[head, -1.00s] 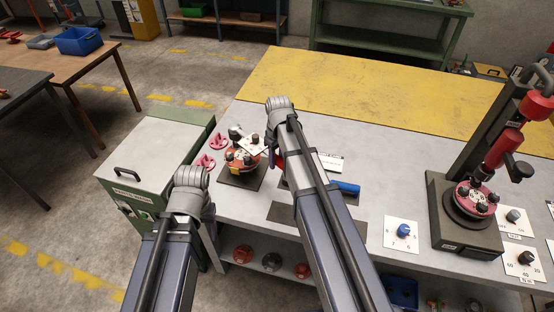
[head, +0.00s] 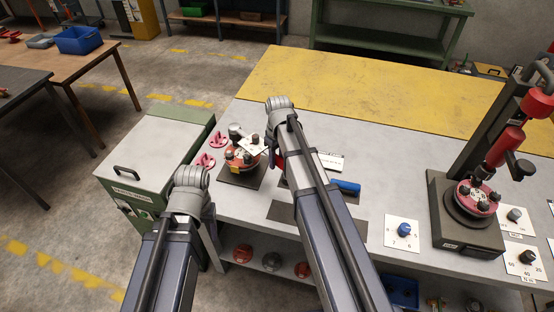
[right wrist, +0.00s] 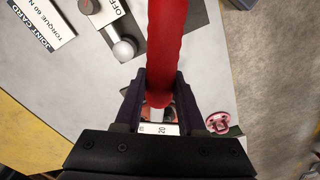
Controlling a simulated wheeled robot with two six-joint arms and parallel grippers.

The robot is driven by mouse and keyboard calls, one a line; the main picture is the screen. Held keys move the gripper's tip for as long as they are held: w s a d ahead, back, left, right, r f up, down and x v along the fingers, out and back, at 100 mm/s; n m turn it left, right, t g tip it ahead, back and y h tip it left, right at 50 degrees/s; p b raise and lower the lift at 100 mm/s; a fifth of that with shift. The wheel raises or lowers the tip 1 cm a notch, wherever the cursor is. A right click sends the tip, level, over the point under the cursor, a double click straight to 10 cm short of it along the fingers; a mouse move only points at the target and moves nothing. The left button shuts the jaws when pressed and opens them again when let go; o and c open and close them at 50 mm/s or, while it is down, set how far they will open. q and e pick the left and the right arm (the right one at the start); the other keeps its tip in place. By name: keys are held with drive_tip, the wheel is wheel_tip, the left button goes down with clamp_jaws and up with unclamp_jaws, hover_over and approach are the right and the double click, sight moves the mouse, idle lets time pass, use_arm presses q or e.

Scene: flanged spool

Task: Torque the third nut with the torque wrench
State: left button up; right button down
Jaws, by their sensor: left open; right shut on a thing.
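The red flanged spool (head: 236,165) with several dark nuts sits on a dark plate at the left part of the bench. My right arm crosses the bench beside it. In the right wrist view, my right gripper (right wrist: 159,105) is shut on a red handle (right wrist: 168,45), apparently the torque wrench. A white scale marked 20 (right wrist: 161,129) shows between the fingers. The wrench's working end is not clear, and I cannot tell whether it is on a nut. My left arm is at lower left in the head view; its fingers are hidden.
A white joint card (right wrist: 40,36) and an OFF dial card (right wrist: 110,12) lie near the handle. Pink flanges (head: 217,140) lie left of the spool. A blue handle (head: 345,187) lies right of my right arm. A press stand (head: 465,238) holds another red flanged part.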

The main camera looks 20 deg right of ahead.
drive_tip(key=shift+f+b, duration=1.9)
drive_tip(key=shift+f, duration=0.1)
drive_tip(key=a+m, duration=0.1)
drive_tip(key=s+a, duration=0.1)
drive_tip(key=a, duration=0.1)
drive_tip(key=a+m, duration=0.1)
drive_tip(key=shift+s+a+m, duration=0.3)
drive_tip(key=shift+s+a+m, duration=0.2)
drive_tip(key=shift+a+m, duration=0.4)
drive_tip(key=shift+a, duration=0.65)
drive_tip(key=shift+s+a+m, duration=0.15)
drive_tip(key=shift+a+m, duration=0.45)
drive_tip(key=shift+a, duration=0.6)
